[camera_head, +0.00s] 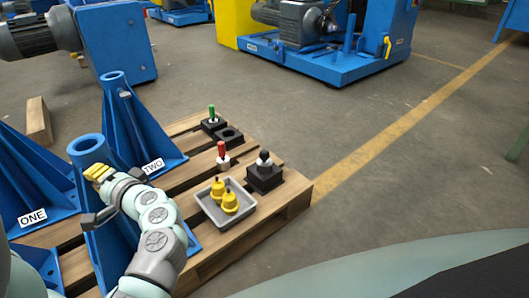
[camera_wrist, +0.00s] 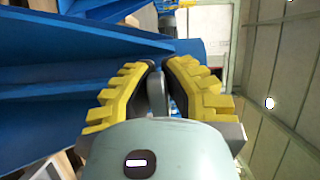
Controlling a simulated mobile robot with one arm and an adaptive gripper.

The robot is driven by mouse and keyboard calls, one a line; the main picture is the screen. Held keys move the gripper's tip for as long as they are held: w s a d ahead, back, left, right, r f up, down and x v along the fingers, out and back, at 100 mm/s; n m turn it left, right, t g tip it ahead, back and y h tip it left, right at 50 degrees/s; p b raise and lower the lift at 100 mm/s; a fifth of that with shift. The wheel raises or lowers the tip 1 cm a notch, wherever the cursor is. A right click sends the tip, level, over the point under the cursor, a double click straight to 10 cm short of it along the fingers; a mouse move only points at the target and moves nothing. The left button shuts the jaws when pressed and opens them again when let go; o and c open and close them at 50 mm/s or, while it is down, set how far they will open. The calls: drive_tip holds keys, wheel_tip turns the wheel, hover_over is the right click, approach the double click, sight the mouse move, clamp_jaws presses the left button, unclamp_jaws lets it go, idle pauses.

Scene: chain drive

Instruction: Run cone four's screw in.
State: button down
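Blue stands with broad feet and upright posts stand on the left in the head view. My gripper (camera_head: 97,172), with yellow stepped fingers, is beside the top of the nearest blue post (camera_head: 86,146). In the wrist view my gripper (camera_wrist: 157,88) has its dark pads closed against a thin, upright grey piece (camera_wrist: 156,93). The fingers hide most of this piece, and I cannot tell whether it is the screw. Blue metal (camera_wrist: 90,55) fills the left behind the fingers.
A grey tray (camera_head: 212,216) with two yellow parts (camera_head: 230,203) sits on a wooden pallet (camera_head: 297,202). Near it are a red-handled tool (camera_head: 222,152), a green-handled tool (camera_head: 211,114) and a black block with a knob (camera_head: 264,177). Open floor lies right.

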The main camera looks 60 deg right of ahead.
drive_tip(key=shift+r+m+t, duration=0.2)
drive_tip(key=shift+m+t, duration=0.1)
drive_tip(key=shift+m, duration=0.2)
drive_tip(key=c, duration=1)
unclamp_jaws()
drive_tip(key=shift+s+f, duration=0.1)
drive_tip(key=shift+f, duration=0.05)
drive_tip(key=s, duration=0.4)
drive_tip(key=s+d, duration=0.1)
drive_tip(key=s, duration=0.7)
drive_tip(key=shift+d, duration=0.2)
